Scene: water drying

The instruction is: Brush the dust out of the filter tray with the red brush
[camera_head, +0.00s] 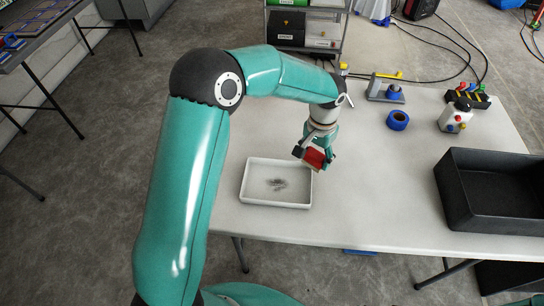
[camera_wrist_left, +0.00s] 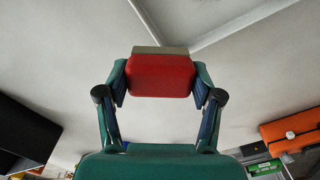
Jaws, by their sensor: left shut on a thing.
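The white filter tray (camera_head: 246,197) lies on the left part of the table. A patch of grey dust (camera_head: 277,184) sits on its floor near the middle. My left gripper (camera_head: 315,156) is shut on the red brush (camera_head: 316,158) just beyond the tray's right end. In the left wrist view the gripper's fingers (camera_wrist_left: 160,88) clasp both sides of the brush's red body (camera_wrist_left: 160,76), and its pale bristle edge (camera_wrist_left: 160,50) lies beyond. Part of the tray's rim (camera_wrist_left: 192,47) shows there too. I cannot tell whether the brush touches anything. My right gripper is not in view.
A black open bin (camera_head: 490,222) stands on the table's right side. A blue tape roll (camera_head: 397,120), a grey control box with buttons (camera_head: 455,117) and a clamp-like fixture (camera_head: 385,88) stand at the back. The white table (camera_head: 370,200) is clear between tray and bin.

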